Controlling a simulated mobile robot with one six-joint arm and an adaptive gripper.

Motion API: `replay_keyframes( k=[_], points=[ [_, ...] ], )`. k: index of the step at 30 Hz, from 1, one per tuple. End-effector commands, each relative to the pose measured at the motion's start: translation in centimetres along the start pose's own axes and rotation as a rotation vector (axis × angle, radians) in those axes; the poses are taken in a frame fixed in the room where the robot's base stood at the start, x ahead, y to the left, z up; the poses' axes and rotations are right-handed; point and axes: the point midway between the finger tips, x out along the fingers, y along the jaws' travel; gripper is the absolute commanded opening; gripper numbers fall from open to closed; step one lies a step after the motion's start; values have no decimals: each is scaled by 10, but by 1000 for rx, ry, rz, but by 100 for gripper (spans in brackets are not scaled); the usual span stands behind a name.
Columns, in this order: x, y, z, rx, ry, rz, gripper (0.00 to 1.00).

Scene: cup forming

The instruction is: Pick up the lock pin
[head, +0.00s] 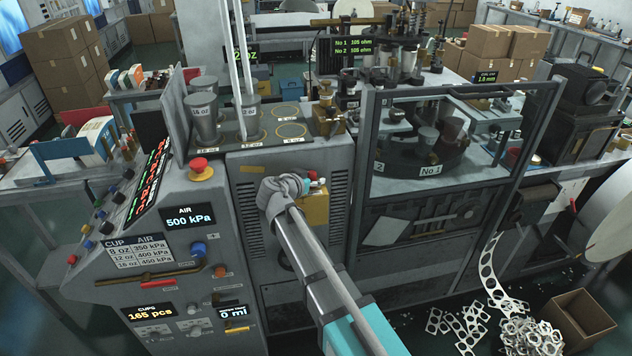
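I cannot pick out the lock pin with certainty in the head view. My arm reaches from the bottom middle up to the front of the grey cup-forming machine (250,215). My gripper (290,188) is at the arm's far end, in front of the machine's vented front panel. Its fingers are hidden or too small to make out, so I cannot tell whether it is open or holds anything. A brass-coloured block (315,207) with a small red-tipped part (312,176) above it is just right of my gripper. Whether they touch is unclear.
A sloped control console (185,235) with a red button (199,168) stands left of my arm. A framed turret guard (440,190) stands right. A cardboard box (580,318) and scrap strips (495,285) are on the floor.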

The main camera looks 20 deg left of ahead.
Motion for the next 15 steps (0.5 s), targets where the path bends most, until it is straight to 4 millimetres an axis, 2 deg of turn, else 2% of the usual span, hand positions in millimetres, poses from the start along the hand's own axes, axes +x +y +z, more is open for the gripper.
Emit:
replay_keyframes(
  k=[1, 6, 9, 15],
  points=[
    [0, 0, 0, 0, 0, 0, 47],
    [0, 0, 0, 0, 0, 0, 15],
    [0, 0, 0, 0, 0, 0, 0],
    [0, 0, 0, 0, 0, 0, 0]
  ],
)
